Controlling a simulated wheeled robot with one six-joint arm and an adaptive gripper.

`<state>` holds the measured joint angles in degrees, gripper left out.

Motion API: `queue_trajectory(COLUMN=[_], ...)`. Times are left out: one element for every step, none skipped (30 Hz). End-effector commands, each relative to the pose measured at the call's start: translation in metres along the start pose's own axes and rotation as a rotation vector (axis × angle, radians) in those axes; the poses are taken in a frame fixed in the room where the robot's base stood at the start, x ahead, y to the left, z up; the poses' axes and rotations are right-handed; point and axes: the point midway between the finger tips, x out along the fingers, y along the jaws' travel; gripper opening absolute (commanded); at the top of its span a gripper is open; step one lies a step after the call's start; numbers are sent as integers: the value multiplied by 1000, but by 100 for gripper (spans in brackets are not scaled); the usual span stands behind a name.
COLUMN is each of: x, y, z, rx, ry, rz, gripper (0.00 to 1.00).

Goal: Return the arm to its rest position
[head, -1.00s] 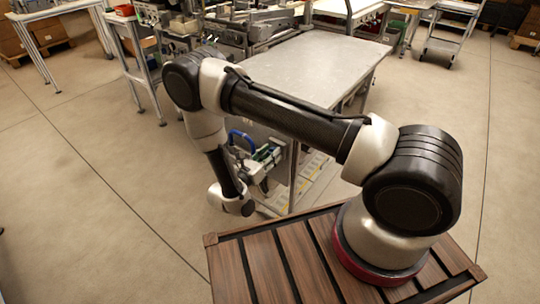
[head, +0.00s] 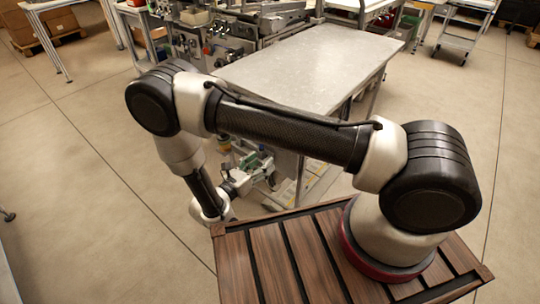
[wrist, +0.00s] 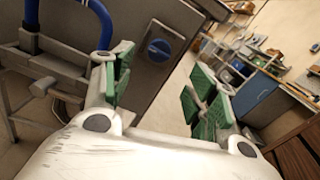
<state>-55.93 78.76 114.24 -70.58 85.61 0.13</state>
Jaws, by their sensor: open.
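My arm reaches left across the head view from its base on a dark wooden slatted deck, then bends down at the elbow. My gripper (head: 254,168) hangs low at the arm's end, beside the near side of a grey metal table (head: 310,65). In the wrist view, my gripper (wrist: 160,92) shows its two green-padded fingers spread well apart. Nothing is between them. The lower part of the wrist and gripper is partly hidden by arm links in the head view.
In the wrist view, a grey panel with a blue knob (wrist: 158,49) and a blue curved tube (wrist: 100,20) are close behind the fingers. Machinery (head: 225,40) stands behind the arm. A wheeled cart (head: 462,35) is far right. Open floor (head: 75,170) lies left.

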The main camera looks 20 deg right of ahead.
Motion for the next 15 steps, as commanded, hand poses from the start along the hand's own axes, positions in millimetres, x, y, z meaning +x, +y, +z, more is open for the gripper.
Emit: queue_trajectory(x=[-8,-11,-15,-17,-18,-20,-20,-21,-21,-21,-21,-21,-21,-21,-21], y=[1,1,1,1,0,0,0,0,0,0,0,0,0,0,0], z=[0,0,0,0,0,0,0,0,0,0,0,0,0,0,0], rx=[1,0,0,0,0,0,0,0,0,0,0,0,0,0,0], ry=[-1,0,0,0,0,0,0,0,0,0,0,0,0,0,0], rz=[4,2,2,2,2,0,0,-1,-1,-1,-1,-1,-1,-1,-1], gripper=[58,58,58,58,58,58,58,58,58,58,58,58,58,58,58])
